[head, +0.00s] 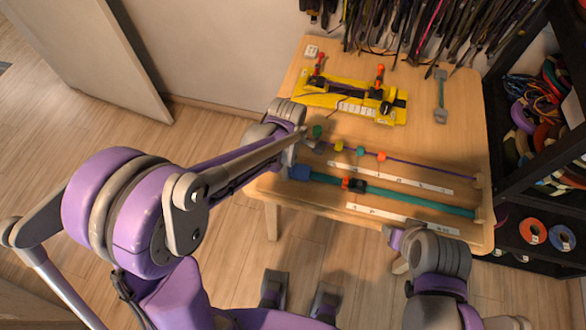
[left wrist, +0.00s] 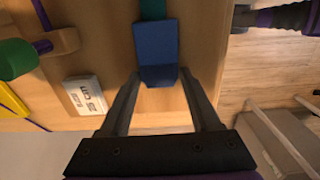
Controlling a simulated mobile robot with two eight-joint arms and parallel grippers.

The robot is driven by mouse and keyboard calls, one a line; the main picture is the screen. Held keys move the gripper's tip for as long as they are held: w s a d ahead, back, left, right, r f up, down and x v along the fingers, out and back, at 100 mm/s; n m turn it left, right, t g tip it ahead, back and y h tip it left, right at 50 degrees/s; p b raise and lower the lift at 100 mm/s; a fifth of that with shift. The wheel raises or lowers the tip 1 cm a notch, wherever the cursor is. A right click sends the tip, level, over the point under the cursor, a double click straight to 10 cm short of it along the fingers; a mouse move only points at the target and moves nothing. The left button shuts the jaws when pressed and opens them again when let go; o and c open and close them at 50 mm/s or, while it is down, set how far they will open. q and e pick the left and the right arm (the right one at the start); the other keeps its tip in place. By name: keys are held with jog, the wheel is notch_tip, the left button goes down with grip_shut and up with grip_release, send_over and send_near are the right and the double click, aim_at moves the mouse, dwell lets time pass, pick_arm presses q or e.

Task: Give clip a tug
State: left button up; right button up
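A blue clip (head: 299,172) sits at the left end of a flat teal cord (head: 420,203) on the wooden table. In the left wrist view the blue clip (left wrist: 157,50) lies ahead of my left gripper (left wrist: 160,75), its near end about between the two fingertips. The left fingers stand apart, with a gap on each side of the clip; nothing is gripped. A red and black piece (head: 354,184) sits on the teal cord. My right gripper (head: 395,238) is by the table's front right; its fingers are too unclear to read.
A purple cord with a green piece (head: 317,131) and coloured beads runs behind the teal one. White label strips (head: 402,217) lie alongside. A yellow board (head: 345,98) with clamps stands behind. A dark shelf (head: 530,130) holds spools at right.

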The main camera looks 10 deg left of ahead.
pick_arm(q)
grip_shut()
jog(key=shift+a, duration=0.1)
dwell(0.6)
dwell(0.4)
jog(key=o, duration=0.7)
grip_release()
jog(key=shift+r, duration=0.1)
jog(key=shift+r+p, duration=1.85)
jog(key=shift+r, duration=1.1)
